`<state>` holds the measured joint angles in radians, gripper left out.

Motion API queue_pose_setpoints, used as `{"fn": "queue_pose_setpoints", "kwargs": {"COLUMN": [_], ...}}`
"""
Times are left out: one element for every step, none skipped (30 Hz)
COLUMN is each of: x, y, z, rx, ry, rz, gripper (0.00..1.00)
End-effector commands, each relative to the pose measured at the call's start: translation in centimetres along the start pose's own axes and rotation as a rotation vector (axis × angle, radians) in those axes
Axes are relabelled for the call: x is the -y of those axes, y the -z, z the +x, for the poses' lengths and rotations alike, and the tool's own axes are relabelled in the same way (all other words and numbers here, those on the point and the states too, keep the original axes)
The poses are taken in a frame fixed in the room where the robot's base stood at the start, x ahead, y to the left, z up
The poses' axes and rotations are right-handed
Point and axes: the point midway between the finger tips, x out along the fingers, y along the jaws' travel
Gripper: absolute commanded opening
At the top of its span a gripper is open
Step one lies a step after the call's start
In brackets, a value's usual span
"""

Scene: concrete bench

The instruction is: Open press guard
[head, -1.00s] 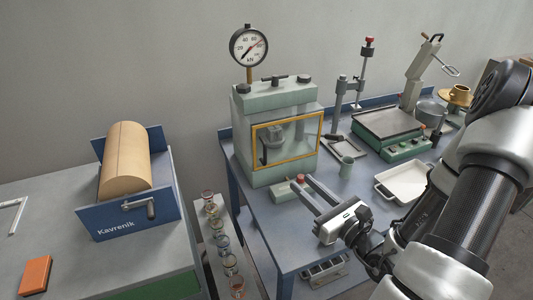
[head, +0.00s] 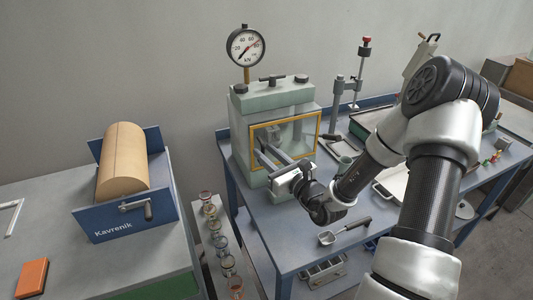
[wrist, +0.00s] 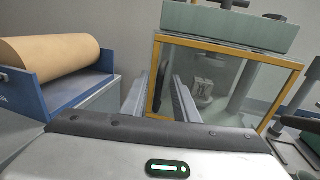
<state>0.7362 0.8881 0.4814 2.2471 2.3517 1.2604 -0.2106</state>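The press (head: 270,98) is a pale green machine at the back of the blue bench. Its guard (head: 318,130) is a clear panel in a yellow frame on the press front and looks closed. In the wrist view the guard (wrist: 228,47) fills the middle and right. My gripper (head: 263,151) points at the lower left of the guard. In the wrist view my gripper (wrist: 157,80) has its two fingers apart, with the guard's left frame bar showing between them. I cannot tell whether the fingers touch the frame.
A dial gauge (head: 246,45) stands on top of the press. A blue Kavrenik roller unit (head: 125,218) stands on the left table. Several small jars (head: 222,243) line the gap between tables. A scoop (head: 345,230) lies near the bench's front edge. A stand (head: 340,105) is right of the press.

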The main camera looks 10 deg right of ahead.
Motion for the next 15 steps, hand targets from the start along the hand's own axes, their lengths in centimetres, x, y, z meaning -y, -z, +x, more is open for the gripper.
{"fn": "queue_pose_setpoints", "kwargs": {"x": [0.00,0.01,0.01,0.02,0.02,0.02,0.02,0.02,0.01,0.01,0.01,0.01,0.01,0.01,0.01], "y": [0.00,-0.01,-0.01,-0.01,-0.01,-0.01,-0.01,-0.01,-0.01,-0.01,-0.01,-0.01,-0.01,-0.01,-0.01], "z": [0.24,0.32,0.39,0.42,0.42,0.42,0.41,0.41,0.40,0.40,0.39,0.39,0.38,0.38,0.38], "rx": [0.000,0.000,0.000,0.000,0.000,0.000,0.000,0.000,0.000,0.000,0.000,0.000,0.000,0.000,0.000], "ry": [0.000,0.000,0.000,0.000,0.000,0.000,0.000,0.000,0.000,0.000,0.000,0.000,0.000,0.000,0.000], "rz": [0.000,0.000,0.000,0.000,0.000,0.000,0.000,0.000,0.000,0.000,0.000,0.000,0.000,0.000,0.000], "gripper": [0.27,0.27,0.27,0.27,0.27,0.27,0.27,0.27,0.27,0.26,0.21,0.14,0.09,0.04,0.00]}}
